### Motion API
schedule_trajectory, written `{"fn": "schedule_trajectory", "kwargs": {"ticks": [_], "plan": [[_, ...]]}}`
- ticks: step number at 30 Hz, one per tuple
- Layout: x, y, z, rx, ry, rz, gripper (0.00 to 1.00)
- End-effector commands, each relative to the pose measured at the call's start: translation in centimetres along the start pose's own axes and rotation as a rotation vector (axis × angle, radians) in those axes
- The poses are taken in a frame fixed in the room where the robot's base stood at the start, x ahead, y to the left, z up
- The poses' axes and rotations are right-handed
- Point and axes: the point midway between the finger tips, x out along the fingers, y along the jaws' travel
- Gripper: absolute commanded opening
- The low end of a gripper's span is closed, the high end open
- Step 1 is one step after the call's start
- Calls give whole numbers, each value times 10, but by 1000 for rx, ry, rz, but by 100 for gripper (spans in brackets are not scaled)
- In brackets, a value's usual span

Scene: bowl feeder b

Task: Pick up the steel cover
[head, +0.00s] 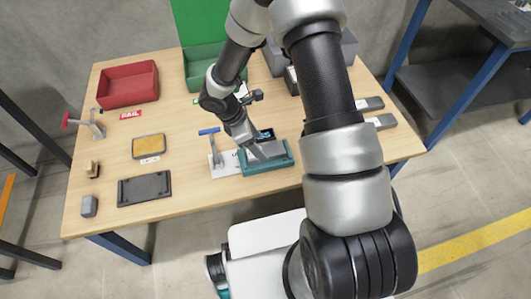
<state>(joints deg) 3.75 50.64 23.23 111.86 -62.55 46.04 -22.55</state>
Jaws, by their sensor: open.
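A grey metallic piece, which looks like the steel cover (271,149), sits in the teal fixture (266,168) near the front edge of the table. My gripper (256,153) reaches down over the fixture, with its fingers at the left part of the grey piece. The gripper is open. The fingers hide part of the piece, and I cannot tell whether they touch it. A small dark part with a blue display (265,134) shows just behind it.
A black tray (144,189), a yellow pad (149,146) and a red bin (128,85) lie further left. A green bin (203,66) is at the back. Grey blocks (370,104) lie right.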

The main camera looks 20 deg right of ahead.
Motion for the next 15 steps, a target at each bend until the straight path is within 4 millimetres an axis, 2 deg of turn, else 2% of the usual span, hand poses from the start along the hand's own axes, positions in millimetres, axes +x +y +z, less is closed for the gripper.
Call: {"fn": "schedule_trajectory", "kwargs": {"ticks": [1, 6, 9, 15], "plan": [[11, 1, 1, 2, 0, -3, 66], [35, 3, 4, 1, 0, -3, 66], [42, 4, 4, 0, 0, -1, 66], [43, 4, 4, 0, 0, 0, 66]]}}
